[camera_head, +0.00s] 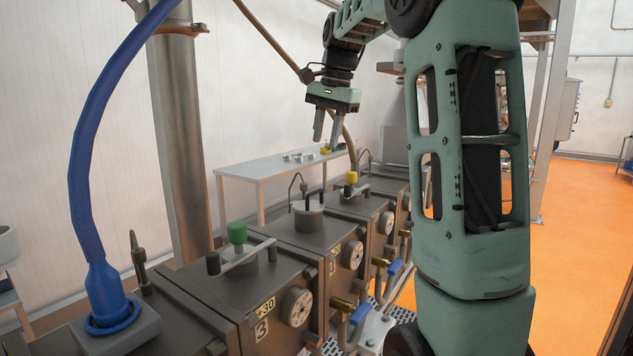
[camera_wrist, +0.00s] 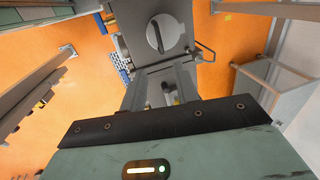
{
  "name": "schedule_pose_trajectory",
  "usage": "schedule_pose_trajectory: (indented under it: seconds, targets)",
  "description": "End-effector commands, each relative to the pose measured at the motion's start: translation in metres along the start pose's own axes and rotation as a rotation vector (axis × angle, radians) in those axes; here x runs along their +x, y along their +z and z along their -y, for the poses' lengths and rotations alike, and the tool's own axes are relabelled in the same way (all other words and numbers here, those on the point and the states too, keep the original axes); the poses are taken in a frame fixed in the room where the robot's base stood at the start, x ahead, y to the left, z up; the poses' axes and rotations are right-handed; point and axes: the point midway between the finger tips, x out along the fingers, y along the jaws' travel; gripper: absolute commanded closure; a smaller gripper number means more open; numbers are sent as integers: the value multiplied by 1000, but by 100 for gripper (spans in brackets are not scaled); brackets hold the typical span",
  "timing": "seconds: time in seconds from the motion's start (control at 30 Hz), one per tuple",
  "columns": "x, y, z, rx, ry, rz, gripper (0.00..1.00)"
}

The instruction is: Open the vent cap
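A grey round cap (camera_head: 309,216) with a black upright handle sits on top of a middle barrel section in the head view. I take it to be the vent cap. It looks seated and upright. My gripper (camera_head: 327,141) hangs above and a little to the right of the cap in the picture, clear of it. Its two grey fingers point down with a gap between them, and nothing shows between them. The wrist view shows the gripper's body along the bottom. I cannot tell for sure whether the cap is in that view.
A blue hose (camera_head: 88,180) rises at left beside a metal post (camera_head: 178,130). A white table (camera_head: 265,168) stands behind. The air around my gripper looks clear.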

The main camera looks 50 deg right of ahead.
Motion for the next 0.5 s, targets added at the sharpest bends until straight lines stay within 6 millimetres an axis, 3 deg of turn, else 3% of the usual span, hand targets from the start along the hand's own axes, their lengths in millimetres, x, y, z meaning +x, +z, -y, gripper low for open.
schedule_pose_trajectory:
  seconds: [0.3, 0.5]
  targets:
    - [67, 1, -1, 0, 3, 2, 69]
    - [100, 0, 0, 0, 3, 2, 69]
